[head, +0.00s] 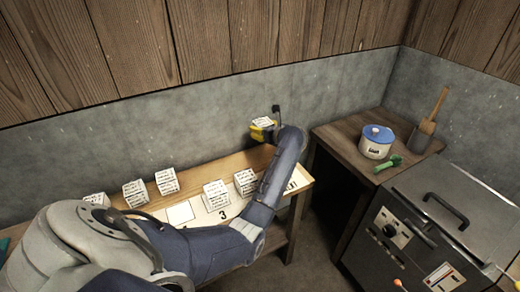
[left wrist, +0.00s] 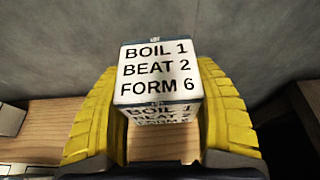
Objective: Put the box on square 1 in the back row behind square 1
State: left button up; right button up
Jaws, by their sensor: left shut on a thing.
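My left gripper (head: 264,131) is shut on a white box (head: 263,122) with black print, held above the far right part of the wooden bench (head: 240,160). In the left wrist view the box (left wrist: 158,72) sits between the yellow fingers and reads "BOIL 1 BEAT 2 FORM 6". A white numbered strip (head: 200,218) lies on the bench. A "3" shows on it, and its right end is partly hidden by my left arm. I cannot clearly read a 1. My right gripper is not in view.
Other printed boxes stand on the bench: one (head: 216,195) by the "3", one (head: 246,182) beside my arm, and two (head: 134,193) (head: 167,181) further left. A side table (head: 330,135) on the right holds a blue-lidded pot (head: 376,143). A grey wall is close behind the bench.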

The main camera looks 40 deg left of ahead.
aim_at(263, 156)
pick_arm(q)
notch_tip(263, 156, down, 11)
jog(key=shift+f, duration=0.15)
dwell(0.5)
jog(key=shift+f, duration=0.15)
jog(key=o, duration=1.3)
jog(key=shift+c, duration=0.2)
jog(key=v, duration=1.2)
jog(key=shift+r, duration=0.2)
